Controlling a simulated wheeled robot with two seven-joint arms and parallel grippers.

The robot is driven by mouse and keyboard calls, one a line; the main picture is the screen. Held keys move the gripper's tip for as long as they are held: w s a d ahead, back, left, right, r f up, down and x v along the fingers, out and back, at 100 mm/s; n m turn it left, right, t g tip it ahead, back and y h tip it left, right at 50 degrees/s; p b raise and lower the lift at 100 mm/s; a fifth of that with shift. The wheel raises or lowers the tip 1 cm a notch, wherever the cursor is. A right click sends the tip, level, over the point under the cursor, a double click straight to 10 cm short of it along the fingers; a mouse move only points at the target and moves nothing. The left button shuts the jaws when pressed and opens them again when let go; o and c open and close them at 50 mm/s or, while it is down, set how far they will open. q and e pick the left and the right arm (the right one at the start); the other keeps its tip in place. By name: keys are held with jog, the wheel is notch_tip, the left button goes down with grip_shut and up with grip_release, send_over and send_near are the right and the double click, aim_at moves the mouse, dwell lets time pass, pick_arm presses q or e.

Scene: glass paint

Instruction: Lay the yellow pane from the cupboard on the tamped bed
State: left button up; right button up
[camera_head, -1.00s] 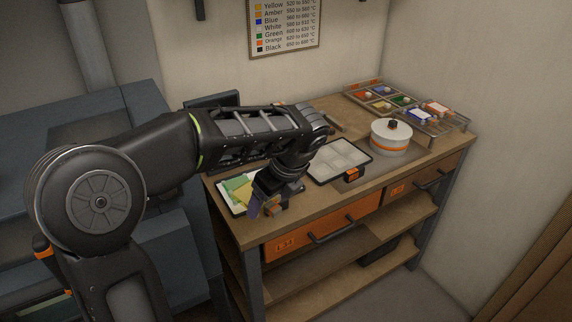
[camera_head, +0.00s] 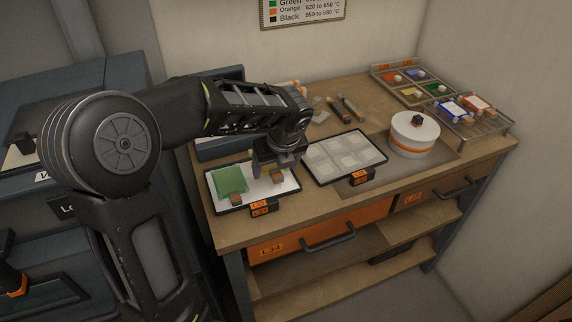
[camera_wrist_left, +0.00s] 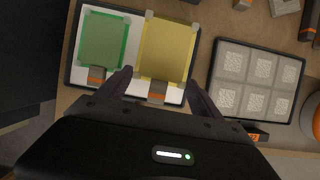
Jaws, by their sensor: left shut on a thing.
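The yellow pane (camera_wrist_left: 168,48) shows in the left wrist view over the right half of a white, dark-rimmed tray (camera_wrist_left: 134,52). In the head view the pane (camera_head: 264,177) is mostly hidden under my left gripper (camera_head: 277,168). The gripper's fingers (camera_wrist_left: 158,82) are at the pane's near end, shut on it. I cannot tell whether the pane touches the white surface, possibly the tamped bed. A green pane (camera_head: 230,180) lies on the left half of the tray. A small orange-banded block stands at the near end of each pane. My right gripper is not in view.
A second tray (camera_head: 345,157) with several pale square pads lies right of the white tray. A white round pot (camera_head: 414,135) with an orange band stands farther right. Sorted coloured pieces (camera_head: 415,82) fill a rack at the back right. The bench's front edge is close.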

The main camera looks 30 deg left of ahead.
pick_arm(q)
jog(key=shift+f, duration=0.55)
jog(key=shift+w, duration=0.2)
jog(key=shift+s, duration=0.1)
jog(key=shift+f+b, duration=1.3)
jog(key=shift+b, duration=0.1)
